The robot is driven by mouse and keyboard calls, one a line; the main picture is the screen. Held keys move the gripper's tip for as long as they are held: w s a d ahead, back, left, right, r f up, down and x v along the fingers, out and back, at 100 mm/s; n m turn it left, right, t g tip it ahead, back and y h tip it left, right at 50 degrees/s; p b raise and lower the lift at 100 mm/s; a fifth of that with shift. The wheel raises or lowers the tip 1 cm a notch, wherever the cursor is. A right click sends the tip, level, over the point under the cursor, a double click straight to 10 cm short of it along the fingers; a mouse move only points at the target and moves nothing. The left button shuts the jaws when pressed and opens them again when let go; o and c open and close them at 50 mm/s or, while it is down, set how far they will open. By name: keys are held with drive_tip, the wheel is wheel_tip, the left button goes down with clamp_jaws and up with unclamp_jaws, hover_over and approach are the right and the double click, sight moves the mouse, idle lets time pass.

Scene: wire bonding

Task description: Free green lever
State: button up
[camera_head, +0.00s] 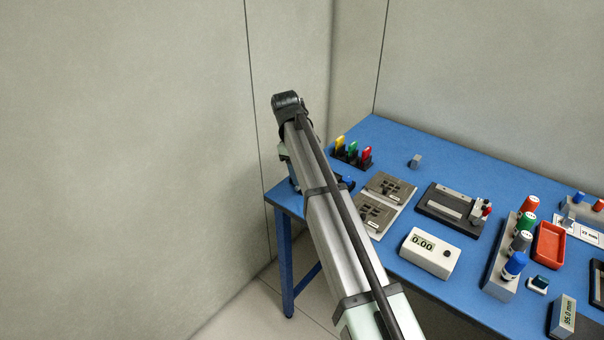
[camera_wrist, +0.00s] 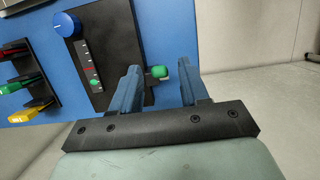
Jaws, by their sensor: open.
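The green lever (camera_wrist: 158,72) shows in the wrist view as a small green knob at the right edge of a black panel (camera_wrist: 122,38). My gripper (camera_wrist: 158,67) is open, with one blue-grey finger on each side of the green lever. I see a gap between the knob and the right finger; the left finger is closer, and I cannot tell if it touches. In the head view, my arm hides the lever and my gripper.
The panel carries a blue knob (camera_wrist: 66,25) and a marked scale (camera_wrist: 88,68). A rack with yellow, green and red handles (camera_head: 351,155) stands beside it. Several devices, including a meter (camera_head: 430,252) and a red tray (camera_head: 549,245), fill the blue table's right part.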

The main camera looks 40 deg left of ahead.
drive_tip(key=shift+a+r, duration=0.25)
drive_tip(key=shift+r, duration=0.15)
drive_tip(key=a, duration=1.1)
drive_tip(key=shift+a, duration=0.35)
drive_tip(key=d+r+y, duration=0.3)
drive_tip(key=d+r, duration=0.9)
drive_tip(key=d, duration=0.1)
drive_tip(key=f, duration=1.3)
drive_tip(key=shift+a+f, duration=0.2)
drive_tip(key=shift+c, duration=0.3)
clamp_jaws()
